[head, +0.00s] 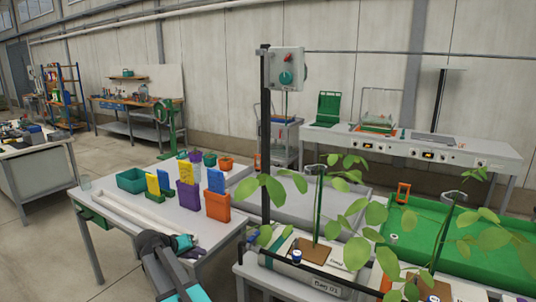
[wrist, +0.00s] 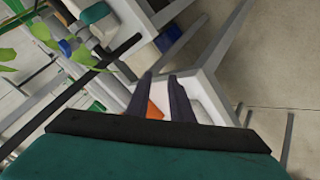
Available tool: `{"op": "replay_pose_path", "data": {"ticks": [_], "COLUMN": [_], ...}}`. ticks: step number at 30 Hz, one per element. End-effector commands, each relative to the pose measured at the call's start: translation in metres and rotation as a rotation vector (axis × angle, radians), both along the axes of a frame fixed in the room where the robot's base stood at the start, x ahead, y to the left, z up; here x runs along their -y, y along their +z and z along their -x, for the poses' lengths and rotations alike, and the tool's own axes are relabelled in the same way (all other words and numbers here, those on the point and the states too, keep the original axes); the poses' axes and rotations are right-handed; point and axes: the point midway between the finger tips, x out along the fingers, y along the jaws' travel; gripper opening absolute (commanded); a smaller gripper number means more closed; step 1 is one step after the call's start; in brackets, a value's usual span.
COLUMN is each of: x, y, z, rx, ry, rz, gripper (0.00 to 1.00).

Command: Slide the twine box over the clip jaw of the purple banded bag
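I cannot pick out the twine box for sure. A purple container (head: 188,192) and an orange container (head: 217,206) stand upright on the white table (head: 130,222), but nothing marks either as the twine box. A white bag (head: 300,278) with a black-lettered label lies at lower centre with plants growing from it. I see no purple band or clip jaw. In the wrist view my gripper (wrist: 160,77) has its two dark fingers apart with nothing held between the tips. An orange patch (wrist: 154,111) shows behind the fingers.
A teal bin (head: 131,181) and several yellow and blue upright pieces share the white table. A control box (head: 287,67) hangs on a dark post beside it. Leafy plants (head: 375,213) overhang the bags and the green tray (head: 450,236). Open floor lies at left.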

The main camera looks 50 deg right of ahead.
Motion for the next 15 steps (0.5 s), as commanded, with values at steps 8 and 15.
{"op": "replay_pose_path", "data": {"ticks": [8,15], "x": [0.043,0.075], "y": [0.129,0.242], "z": [-0.024,-0.026], "rx": [0.166,0.311], "ry": [-0.089,-0.168], "rz": [0.125,0.231], "gripper": [0.20,0.20]}}
